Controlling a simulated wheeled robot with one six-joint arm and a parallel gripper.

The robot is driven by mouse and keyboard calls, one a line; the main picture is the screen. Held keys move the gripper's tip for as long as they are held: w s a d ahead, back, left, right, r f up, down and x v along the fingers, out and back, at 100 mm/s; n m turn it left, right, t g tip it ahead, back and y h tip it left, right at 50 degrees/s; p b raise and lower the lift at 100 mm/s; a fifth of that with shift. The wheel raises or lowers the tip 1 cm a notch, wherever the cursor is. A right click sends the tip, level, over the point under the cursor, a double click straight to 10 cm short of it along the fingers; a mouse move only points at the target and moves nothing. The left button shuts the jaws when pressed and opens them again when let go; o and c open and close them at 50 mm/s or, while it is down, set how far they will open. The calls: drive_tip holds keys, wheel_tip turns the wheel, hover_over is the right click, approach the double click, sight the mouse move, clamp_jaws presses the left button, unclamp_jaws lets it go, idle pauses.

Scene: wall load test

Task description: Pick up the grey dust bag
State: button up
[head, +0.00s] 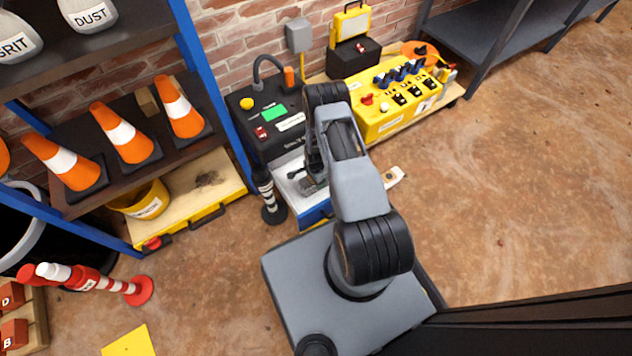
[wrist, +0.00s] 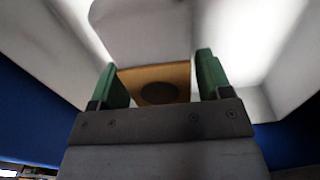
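The pale grey dust bag (head: 88,14), lettered "DUST", lies on the upper shelf at the top left of the head view, only partly in frame. My gripper (head: 311,186) is far from it, low over a white-topped blue box in the middle of the head view. In the wrist view my gripper (wrist: 155,65) has its two green fingers wide apart. A tan piece with a dark round spot (wrist: 160,92) shows between them, and a pale shape above it. I cannot tell what these are. I see no hold on the bag.
A similar bag lettered "GRIT" (head: 14,38) lies left of the dust bag. Orange cones (head: 125,133) stand on the shelf below. A blue rack post (head: 215,95) rises between my arm and the shelves. The floor at right is clear.

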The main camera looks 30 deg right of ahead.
drive_tip(key=c, duration=0.9)
